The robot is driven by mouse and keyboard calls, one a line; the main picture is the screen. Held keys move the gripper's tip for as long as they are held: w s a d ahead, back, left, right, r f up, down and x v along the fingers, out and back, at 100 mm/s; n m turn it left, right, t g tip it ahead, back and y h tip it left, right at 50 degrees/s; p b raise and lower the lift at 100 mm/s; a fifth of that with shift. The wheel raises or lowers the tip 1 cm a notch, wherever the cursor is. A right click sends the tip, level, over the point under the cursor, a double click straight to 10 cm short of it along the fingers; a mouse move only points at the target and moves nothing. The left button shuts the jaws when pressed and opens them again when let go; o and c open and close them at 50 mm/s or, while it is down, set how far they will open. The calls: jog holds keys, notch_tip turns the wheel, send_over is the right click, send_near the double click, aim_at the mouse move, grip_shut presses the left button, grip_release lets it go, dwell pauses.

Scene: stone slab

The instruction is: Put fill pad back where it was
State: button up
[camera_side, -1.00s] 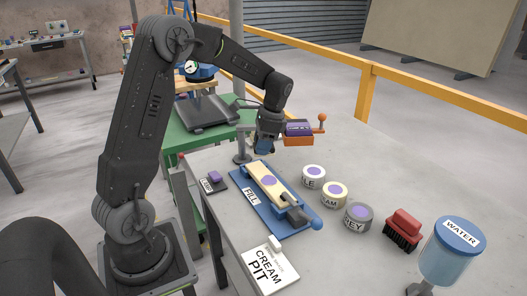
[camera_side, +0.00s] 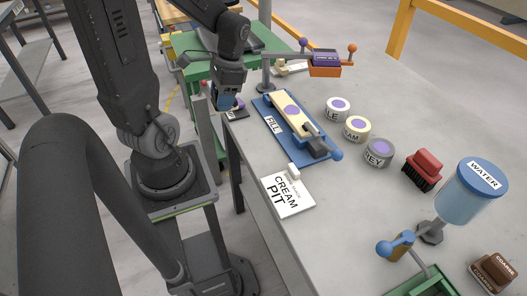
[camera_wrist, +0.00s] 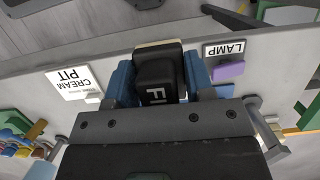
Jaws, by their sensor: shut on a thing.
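A pale edge shows at the pad's far end. The side view does not show the pad clearly. The blue FILL board (camera_side: 272,124), with a cream strip and a purple disc on it, lies to the right of my gripper.
The CREAM PIT card (camera_side: 288,195) lies near the front edge. Several labelled tins (camera_side: 356,128), a red brush (camera_side: 423,168) and a WATER jar (camera_side: 468,192) stand to the right. Bare bench lies in the middle front.

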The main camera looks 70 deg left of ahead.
send_over(258, 155)
jog(key=f, duration=0.4)
jog(key=w+f, duration=0.1)
jog(key=f, duration=0.1)
jog(key=shift+f, duration=0.4)
jog(key=shift+d+f, duration=0.15)
jog(key=shift+f, duration=1.95)
jog(key=o, duration=0.9)
jog(key=shift+f, duration=0.15)
